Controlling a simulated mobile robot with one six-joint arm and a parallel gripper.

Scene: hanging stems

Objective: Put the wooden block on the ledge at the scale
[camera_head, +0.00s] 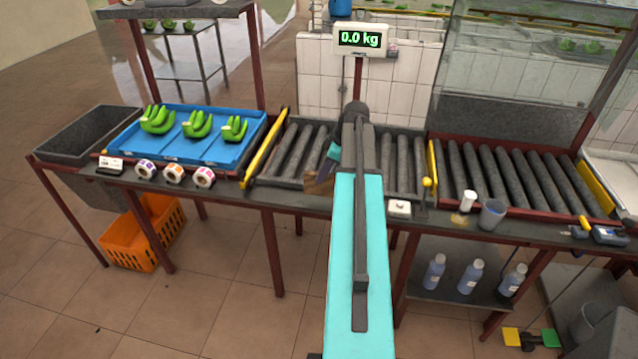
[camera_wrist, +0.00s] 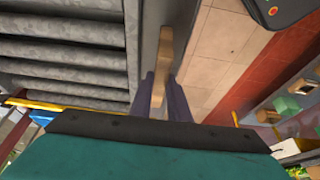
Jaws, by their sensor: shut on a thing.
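The wooden block (camera_wrist: 166,52) is a light brown piece held between the fingers of my gripper (camera_wrist: 164,98) in the wrist view. It is over the dark ledge (camera_wrist: 148,30) beside the rollers; I cannot tell whether it touches the ledge. In the head view, the block (camera_head: 317,183) shows as a brown patch at the ledge's front edge, left of my arm. My arm hides most of my gripper there. The scale's display (camera_head: 360,40) stands on a post behind the rollers and reads 0.0 kg.
Grey rollers (camera_head: 300,150) lie behind the ledge, with a yellow bar (camera_head: 265,150) at their left. A blue tray (camera_head: 215,152) holds green bananas. Label rolls (camera_head: 174,174) stand at left.

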